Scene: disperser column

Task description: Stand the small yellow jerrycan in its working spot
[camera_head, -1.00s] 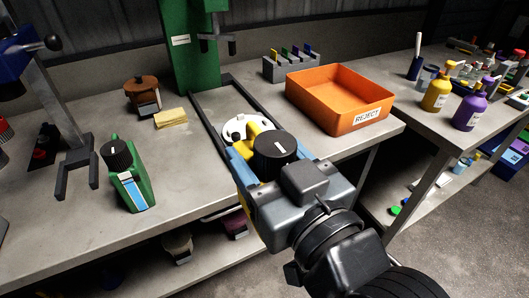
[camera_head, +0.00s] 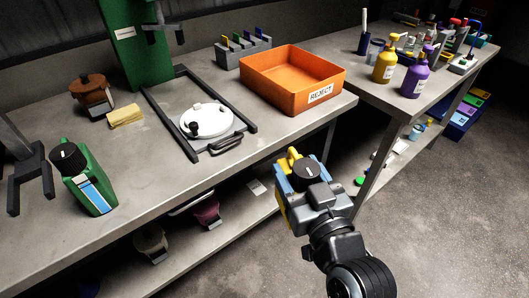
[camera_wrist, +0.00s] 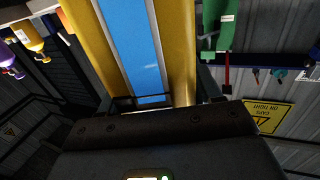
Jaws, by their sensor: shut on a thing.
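My gripper (camera_head: 301,180) is shut on the yellow jerrycan (camera_head: 293,158) and holds it in the air in front of the bench's front edge. The jerrycan has a black cap and a yellow handle; my gripper hides much of its body. In the wrist view the yellow jerrycan (camera_wrist: 178,40) fills the upper middle, with a blue stripe on its face. A dark frame (camera_head: 168,118) lies on the bench below a green column (camera_head: 137,45). A white round plate with black knobs (camera_head: 213,121) lies inside the frame, to the left of my gripper.
A green jerrycan (camera_head: 93,192) stands at the bench's left front. An orange REJECT tray (camera_head: 272,96) stands right of the frame. A brown pot (camera_head: 92,97) and yellow cloth (camera_head: 126,116) lie left of it. Bottles stand on the right bench. Open floor (camera_head: 440,220) is at right.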

